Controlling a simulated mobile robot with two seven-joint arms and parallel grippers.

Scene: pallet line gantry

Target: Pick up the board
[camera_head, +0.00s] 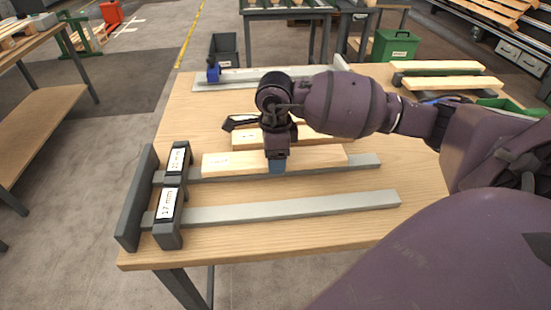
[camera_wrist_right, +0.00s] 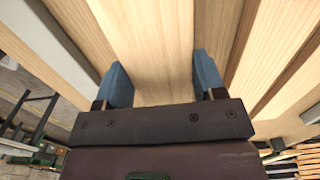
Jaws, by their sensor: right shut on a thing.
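A pale wooden board (camera_head: 228,162) lies lengthwise along the rear grey rail (camera_head: 365,161) on the table. My right gripper (camera_head: 277,166) points down over the middle of this board, its blue fingertips astride it. In the right wrist view the two blue fingers of the gripper (camera_wrist_right: 162,80) stand on either side of the board (camera_wrist_right: 152,45), shut on it. A second board (camera_head: 318,137) lies just behind, partly hidden by my right wrist. I cannot tell whether the held board is clear of its support. My left gripper is not in view.
A front grey rail (camera_head: 290,208) runs parallel, with dark stop blocks, one labelled 17 mm (camera_head: 168,205), at the left. More boards (camera_head: 450,82) rest at the back right. A blue clamp (camera_head: 212,70) stands at the back left. The table's front strip (camera_head: 260,240) is clear.

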